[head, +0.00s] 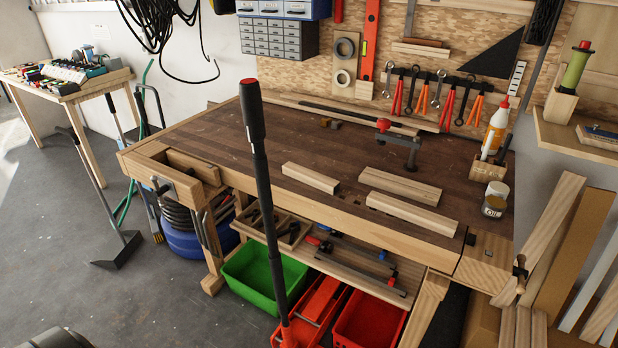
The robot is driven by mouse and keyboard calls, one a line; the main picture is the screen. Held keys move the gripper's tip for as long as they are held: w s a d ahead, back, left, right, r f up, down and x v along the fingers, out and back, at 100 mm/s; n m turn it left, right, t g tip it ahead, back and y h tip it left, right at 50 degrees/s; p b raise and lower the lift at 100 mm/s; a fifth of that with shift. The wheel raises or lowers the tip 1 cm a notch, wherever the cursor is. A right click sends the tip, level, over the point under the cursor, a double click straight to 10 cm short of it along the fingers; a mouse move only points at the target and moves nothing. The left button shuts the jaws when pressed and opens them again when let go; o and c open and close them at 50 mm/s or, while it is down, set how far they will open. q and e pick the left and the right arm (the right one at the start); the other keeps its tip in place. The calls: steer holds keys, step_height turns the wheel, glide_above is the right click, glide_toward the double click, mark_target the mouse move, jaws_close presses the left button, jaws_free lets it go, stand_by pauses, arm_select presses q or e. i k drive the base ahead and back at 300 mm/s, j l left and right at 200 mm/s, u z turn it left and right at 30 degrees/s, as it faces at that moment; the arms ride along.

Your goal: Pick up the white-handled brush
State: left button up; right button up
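A wooden holder block (488,169) stands at the right end of the workbench. A slim white handle (487,147) sticks up out of it, slightly tilted. It may be the white-handled brush; its bristles cannot be made out. A dark handle (503,150) stands beside it in the same holder. Neither of my grippers is in view.
A white bottle with a red tip (497,125) stands behind the holder, and a small can (495,199) stands in front. Wooden blocks (400,185) and a red-and-black clamp (400,143) occupy the bench top. A long black pole (265,180) rises before the bench.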

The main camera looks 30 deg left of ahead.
mark_target(492, 133)
steer(key=i+l, duration=0.1)
steer(key=i, duration=0.95)
